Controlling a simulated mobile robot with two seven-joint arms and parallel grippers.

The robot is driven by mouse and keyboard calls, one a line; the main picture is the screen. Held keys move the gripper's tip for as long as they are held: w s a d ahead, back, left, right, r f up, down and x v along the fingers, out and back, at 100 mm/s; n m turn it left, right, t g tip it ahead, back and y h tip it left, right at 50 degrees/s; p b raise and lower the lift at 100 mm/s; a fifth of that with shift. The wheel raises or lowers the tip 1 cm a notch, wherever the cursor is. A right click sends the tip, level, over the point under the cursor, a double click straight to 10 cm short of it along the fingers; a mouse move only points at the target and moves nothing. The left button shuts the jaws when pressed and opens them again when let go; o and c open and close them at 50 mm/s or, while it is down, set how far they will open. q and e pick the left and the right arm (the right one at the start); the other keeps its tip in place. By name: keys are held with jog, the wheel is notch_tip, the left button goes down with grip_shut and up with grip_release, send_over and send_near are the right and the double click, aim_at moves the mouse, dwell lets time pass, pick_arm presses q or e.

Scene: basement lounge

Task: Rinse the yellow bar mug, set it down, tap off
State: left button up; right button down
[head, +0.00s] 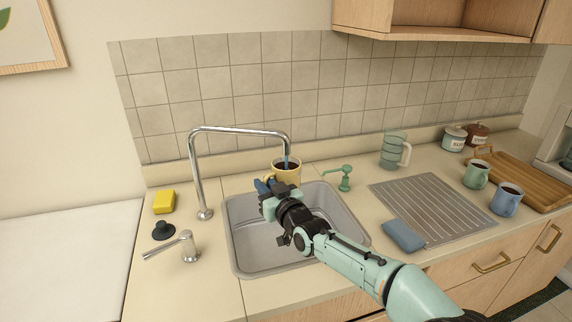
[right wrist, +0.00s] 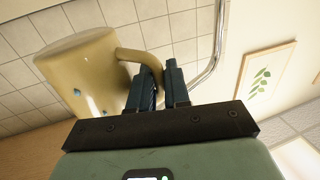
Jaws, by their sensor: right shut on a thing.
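The yellow bar mug (head: 291,175) is upright under the spout of the tall chrome tap (head: 240,129), over the back of the sink. Its inside looks dark. A thin blue stream of water (head: 286,160) runs from the spout into the mug. My right gripper (head: 267,187) is shut on the mug's handle; the right wrist view also shows the mug (right wrist: 82,75) and the fingers (right wrist: 158,75) around the handle. A chrome lever (head: 182,244) stands on the counter left of the sink. My left gripper is not in view.
The sink (head: 237,256) is partly hidden by my right arm. A yellow sponge (head: 164,201) and black stopper (head: 163,231) lie left. A green soap pump (head: 345,179), ribbed drainboard (head: 433,209), blue cloth (head: 404,235), green mug (head: 476,175) and blue mug (head: 506,202) are right.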

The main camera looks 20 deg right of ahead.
jog(key=shift+r, duration=0.1)
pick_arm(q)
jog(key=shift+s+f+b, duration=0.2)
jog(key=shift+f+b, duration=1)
pick_arm(e)
jog(key=s+a, duration=0.2)
jog(key=s, duration=0.8)
jog(key=shift+a, duration=0.4)
jog(key=shift+s, duration=0.1)
